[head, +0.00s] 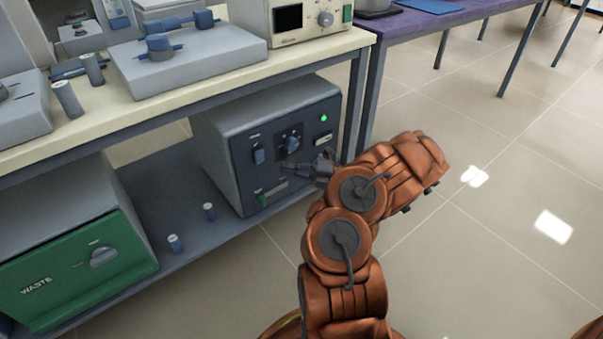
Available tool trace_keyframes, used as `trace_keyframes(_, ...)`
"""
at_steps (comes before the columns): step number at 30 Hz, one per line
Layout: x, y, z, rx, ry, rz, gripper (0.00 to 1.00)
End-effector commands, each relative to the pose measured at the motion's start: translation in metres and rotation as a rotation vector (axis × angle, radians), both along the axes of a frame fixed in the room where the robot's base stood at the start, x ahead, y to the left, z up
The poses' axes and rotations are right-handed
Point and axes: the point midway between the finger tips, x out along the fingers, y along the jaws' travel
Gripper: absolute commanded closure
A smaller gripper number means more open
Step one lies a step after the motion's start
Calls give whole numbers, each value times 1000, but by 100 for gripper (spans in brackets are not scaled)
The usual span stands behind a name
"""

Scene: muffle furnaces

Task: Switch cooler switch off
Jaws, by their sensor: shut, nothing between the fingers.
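A grey box unit with a dark front panel (240,178), which looks like the cooler, sits on the lower shelf. Its labels are too small to read. On the panel are a blue rocker-like switch (258,155), a round blue knob (291,143), a lit green lamp (323,118) and a small green part (261,200) low on the left. My gripper (290,167) is shut and empty, in front of the panel just below the knob and right of the blue switch. I cannot tell whether its fingertips touch the panel. The gripper hides part of the panel's lower right.
The bench top (110,115) above carries instruments. A table leg (372,100) stands right of the unit. The floor at right is open.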

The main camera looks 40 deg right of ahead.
Motion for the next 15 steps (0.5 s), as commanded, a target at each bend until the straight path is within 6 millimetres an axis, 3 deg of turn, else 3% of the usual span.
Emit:
trace_keyframes(7,27,25,1,3,-1,4,100)
trace_keyframes(15,56,20,4,-2,0,2,100)
